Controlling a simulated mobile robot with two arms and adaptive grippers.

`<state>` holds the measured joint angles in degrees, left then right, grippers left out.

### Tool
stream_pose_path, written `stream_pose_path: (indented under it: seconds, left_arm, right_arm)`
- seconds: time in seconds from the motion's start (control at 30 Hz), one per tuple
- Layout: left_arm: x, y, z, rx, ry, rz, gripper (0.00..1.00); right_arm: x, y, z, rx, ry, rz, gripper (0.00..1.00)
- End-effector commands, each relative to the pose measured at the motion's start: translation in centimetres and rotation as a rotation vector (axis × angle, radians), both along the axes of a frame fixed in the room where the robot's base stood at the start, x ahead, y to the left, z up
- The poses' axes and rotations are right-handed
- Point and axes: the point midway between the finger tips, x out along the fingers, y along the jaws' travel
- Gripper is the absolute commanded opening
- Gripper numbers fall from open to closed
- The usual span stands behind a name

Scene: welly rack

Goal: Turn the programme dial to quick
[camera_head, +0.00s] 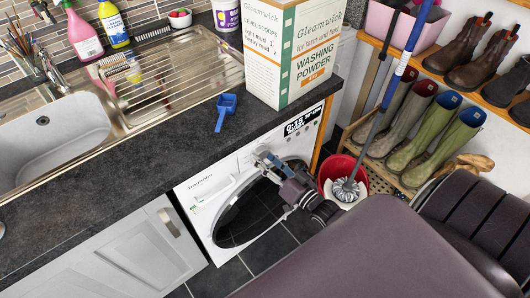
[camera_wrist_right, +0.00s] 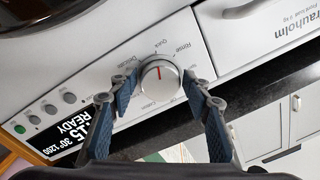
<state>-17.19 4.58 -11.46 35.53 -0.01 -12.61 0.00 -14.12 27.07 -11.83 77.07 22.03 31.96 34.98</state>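The programme dial (camera_wrist_right: 160,81) is a round silver knob on the white washing machine's (camera_head: 206,194) control panel. Its red mark points toward the "Quick" label, with "Rinse" and "Delicate" on either side. The display (camera_wrist_right: 72,142) reads 0:15, READY, 30°, 1200; 0:15 also shows in the head view. My right gripper (camera_wrist_right: 160,84) has its blue-padded fingers on either side of the dial, spread, with small gaps seeming to show between pads and knob. My left gripper is not in view.
A dark worktop (camera_head: 160,150) overhangs the machine, holding a blue scoop (camera_head: 225,108) and a washing powder box (camera_head: 289,50). A red bucket (camera_head: 343,168) with a mop stands right of the machine, beside a welly rack (camera_head: 372,178). A grey cupboard (camera_head: 120,255) is to the left.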

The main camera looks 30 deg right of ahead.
Motion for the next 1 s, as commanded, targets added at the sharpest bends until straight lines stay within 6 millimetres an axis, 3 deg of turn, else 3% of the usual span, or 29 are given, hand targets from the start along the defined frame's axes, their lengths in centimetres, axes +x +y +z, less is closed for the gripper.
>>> stream_pose_path:
  seconds: [0.47,1.0]
  left_arm:
    - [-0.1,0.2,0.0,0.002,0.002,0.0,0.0]
    - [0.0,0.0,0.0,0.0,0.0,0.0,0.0]
  right_arm:
    - [-0.9,-0.1,-0.1,0.0,0.001,0.0,0.55]
    - [-10.6,-1.4,-0.2,-0.001,0.001,0.0,0.55]
